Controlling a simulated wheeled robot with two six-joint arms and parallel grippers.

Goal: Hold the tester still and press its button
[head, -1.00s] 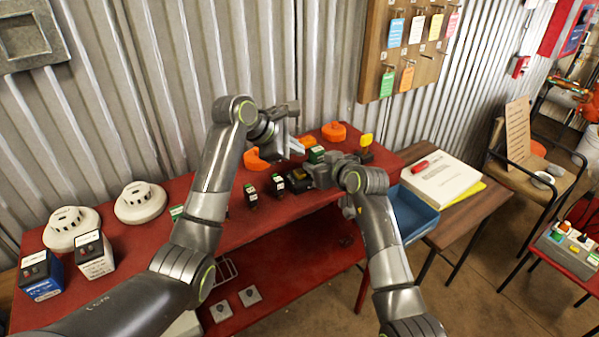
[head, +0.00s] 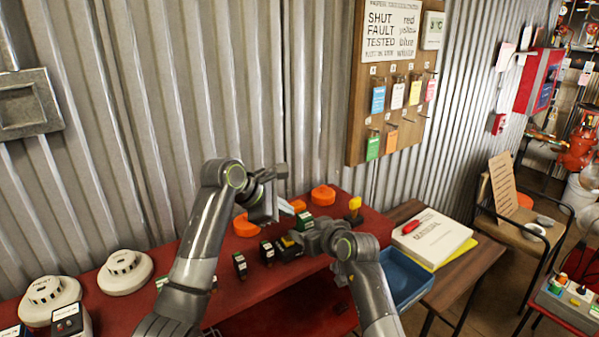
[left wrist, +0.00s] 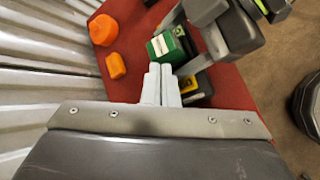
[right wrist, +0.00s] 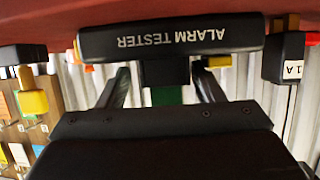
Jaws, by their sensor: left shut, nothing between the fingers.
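The alarm tester (right wrist: 170,38) is a dark box with white lettering, upside down in the right wrist view. In the head view its yellow-topped dark body (head: 288,248) lies on the red bench, partly hidden by my right gripper (head: 308,241). My right gripper's fingers (right wrist: 162,84) are apart, with a dark and green block seen between them; contact with the tester cannot be told. My left gripper (head: 287,207) is shut and empty above the bench. Its pale fingertips (left wrist: 161,80) appear beside a green-and-white block (left wrist: 166,47) and the tester's yellow part (left wrist: 188,86).
Orange caps (head: 323,195) and a yellow-topped piece (head: 354,208) stand behind the grippers. Small dark and green modules (head: 240,265) stand left of the tester. White detectors (head: 125,272) are farther left. A blue tray (head: 405,277) is at right. The corrugated wall (head: 150,130) closes the back.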

